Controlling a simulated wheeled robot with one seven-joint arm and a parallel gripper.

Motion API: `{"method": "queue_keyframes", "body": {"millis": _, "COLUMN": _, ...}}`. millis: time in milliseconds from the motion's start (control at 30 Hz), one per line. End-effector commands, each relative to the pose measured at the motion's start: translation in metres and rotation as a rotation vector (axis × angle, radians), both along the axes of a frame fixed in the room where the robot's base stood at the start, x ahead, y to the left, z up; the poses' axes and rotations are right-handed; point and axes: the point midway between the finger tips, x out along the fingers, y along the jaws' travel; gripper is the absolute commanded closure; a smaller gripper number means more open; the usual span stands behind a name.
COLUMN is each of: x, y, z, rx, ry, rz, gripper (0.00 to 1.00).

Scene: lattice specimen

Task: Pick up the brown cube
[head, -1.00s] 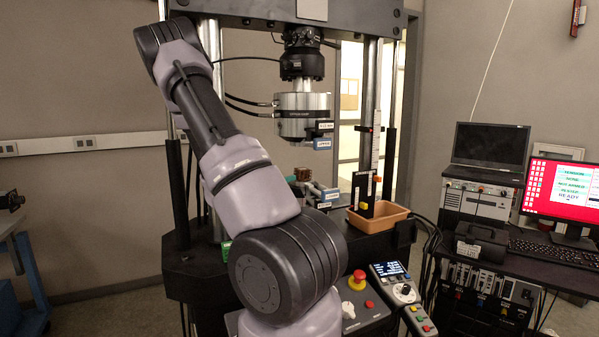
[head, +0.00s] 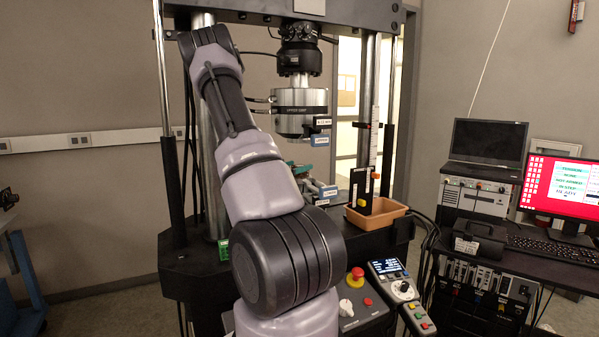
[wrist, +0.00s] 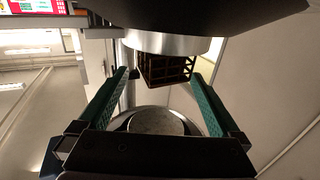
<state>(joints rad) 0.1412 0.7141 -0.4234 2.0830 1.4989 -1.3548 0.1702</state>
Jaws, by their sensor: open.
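The brown cube (wrist: 168,68) is an open lattice block in the wrist view, against the face of a round silver block (wrist: 160,42). My gripper (wrist: 163,78) is open, with one green finger on each side of the cube. The fingertips reach about level with the cube, and a gap shows beside it; I cannot tell whether either finger touches it. In the head view the cube is not visible, and my arm covers much of the area; a bit of green finger (head: 299,166) shows beside the arm.
The silver upper grip (head: 300,103) hangs above the work area between the frame's columns. A tan tray (head: 377,215) with a black and yellow stand (head: 362,190) is to the right. A control panel with a red button (head: 357,273) is in front.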

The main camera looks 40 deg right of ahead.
Motion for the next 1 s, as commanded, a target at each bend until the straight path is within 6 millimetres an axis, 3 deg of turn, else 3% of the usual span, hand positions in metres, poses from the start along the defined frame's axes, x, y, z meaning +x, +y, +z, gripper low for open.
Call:
{"method": "queue_keyframes", "body": {"millis": 200, "x": 0.001, "y": -0.001, "z": 0.000, "rx": 0.001, "ry": 0.000, "rz": 0.001, "gripper": 0.00}}
{"method": "queue_keyframes", "body": {"millis": 233, "x": 0.001, "y": -0.001, "z": 0.000, "rx": 0.001, "ry": 0.000, "rz": 0.001, "gripper": 0.04}}
{"method": "queue_keyframes", "body": {"millis": 433, "x": 0.001, "y": -0.001, "z": 0.000, "rx": 0.001, "ry": 0.000, "rz": 0.001, "gripper": 0.81}}
{"method": "queue_keyframes", "body": {"millis": 767, "x": 0.000, "y": -0.001, "z": 0.003, "rx": 0.000, "ry": -0.001, "rz": 0.001, "gripper": 0.83}}
{"method": "queue_keyframes", "body": {"millis": 1000, "x": 0.001, "y": -0.001, "z": 0.023, "rx": -0.001, "ry": -0.003, "rz": 0.002, "gripper": 0.83}}
